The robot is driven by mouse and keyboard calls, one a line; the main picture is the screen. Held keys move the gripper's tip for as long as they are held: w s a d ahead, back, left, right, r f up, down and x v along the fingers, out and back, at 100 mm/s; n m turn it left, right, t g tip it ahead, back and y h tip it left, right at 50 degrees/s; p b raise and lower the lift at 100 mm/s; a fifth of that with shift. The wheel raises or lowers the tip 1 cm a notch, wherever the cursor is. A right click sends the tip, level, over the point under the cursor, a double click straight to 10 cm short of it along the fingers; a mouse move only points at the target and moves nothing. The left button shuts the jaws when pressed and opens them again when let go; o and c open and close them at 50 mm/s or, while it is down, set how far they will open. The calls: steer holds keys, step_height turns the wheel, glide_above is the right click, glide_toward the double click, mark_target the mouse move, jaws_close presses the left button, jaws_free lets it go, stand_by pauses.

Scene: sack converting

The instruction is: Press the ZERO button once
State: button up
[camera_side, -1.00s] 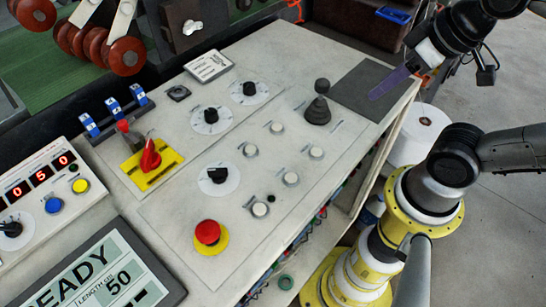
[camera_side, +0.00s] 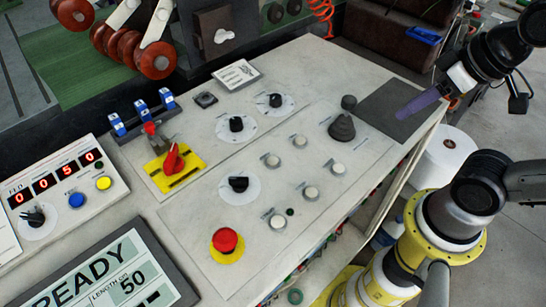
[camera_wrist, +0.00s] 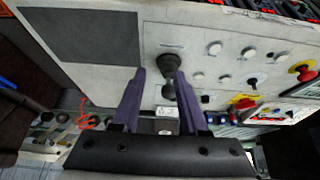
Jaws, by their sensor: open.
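A counter box (camera_side: 118,182) at the left of the side view shows red digits reading 0050. It carries a blue button (camera_side: 77,200), a yellow button (camera_side: 103,183) and a black knob (camera_side: 35,217). Several pale round buttons, one of them here (camera_side: 310,192), sit on the main panel. I cannot read which button is labelled ZERO. My gripper (camera_side: 405,112) has purple fingers and is over the dark mat at the panel's far right, well away from the counter box. In the wrist view my gripper (camera_wrist: 160,78) is open with nothing between its fingers.
A black joystick (camera_side: 342,129) stands between my gripper and the buttons. A red mushroom button (camera_side: 225,240), a red rotary switch (camera_side: 172,160) and black dials (camera_side: 238,184) rise from the panel. A READY screen (camera_side: 105,270) lies front left. The dark mat (camera_side: 385,97) is bare.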

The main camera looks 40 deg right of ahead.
jaws_close()
stand_by(1.5)
